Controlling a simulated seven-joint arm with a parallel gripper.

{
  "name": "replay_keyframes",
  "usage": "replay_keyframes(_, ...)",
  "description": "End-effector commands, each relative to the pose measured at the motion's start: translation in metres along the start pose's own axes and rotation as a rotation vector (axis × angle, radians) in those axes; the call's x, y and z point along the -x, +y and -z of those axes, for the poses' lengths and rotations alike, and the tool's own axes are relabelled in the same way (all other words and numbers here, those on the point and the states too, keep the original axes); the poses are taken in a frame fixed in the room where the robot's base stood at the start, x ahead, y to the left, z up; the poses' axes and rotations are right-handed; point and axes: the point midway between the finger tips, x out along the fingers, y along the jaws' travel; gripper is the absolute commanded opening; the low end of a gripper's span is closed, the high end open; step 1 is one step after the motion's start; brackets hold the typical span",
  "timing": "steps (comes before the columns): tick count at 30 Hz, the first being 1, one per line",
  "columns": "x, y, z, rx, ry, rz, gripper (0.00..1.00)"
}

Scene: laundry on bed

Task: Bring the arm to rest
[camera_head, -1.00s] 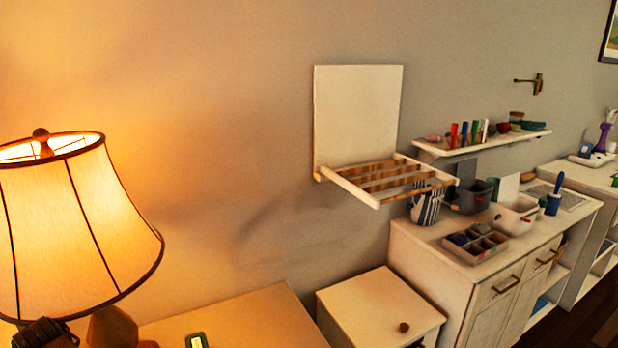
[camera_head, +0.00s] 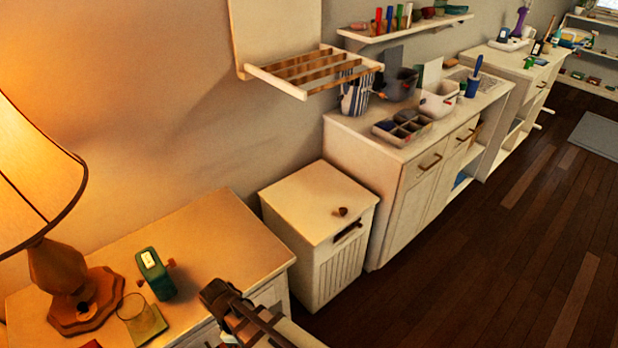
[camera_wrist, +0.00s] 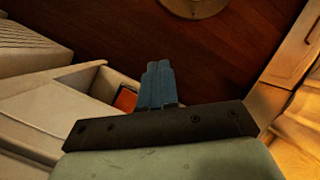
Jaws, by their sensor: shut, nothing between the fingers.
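My gripper (camera_wrist: 157,85) shows in the wrist view as two blue-grey fingers pressed together, with nothing between them. They point over the dark wood floor (camera_wrist: 115,30). In the head view, a dark jointed part of my arm shows at the bottom, in front of the nightstand (camera_head: 215,215). I cannot tell whether the gripper itself shows in that view.
In the wrist view, an open pale drawer or box (camera_wrist: 60,100) lies left of the fingers with an orange-red item (camera_wrist: 126,98) inside. The head view shows a lamp (camera_head: 60,265), a green device (camera_head: 155,273), a lidded hamper (camera_head: 310,205) and a cabinet (camera_head: 355,130). Floor is clear at right.

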Motion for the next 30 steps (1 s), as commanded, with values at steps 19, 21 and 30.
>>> replay_keyframes(19, -0.161, 0.060, -0.135, -0.603, -0.001, 0.232, 0.00)
replay_keyframes(21, -0.178, 0.059, -0.149, -0.668, -0.003, 0.257, 0.00)
replay_keyframes(30, -0.243, 0.041, -0.203, -0.943, -0.015, 0.375, 0.00)
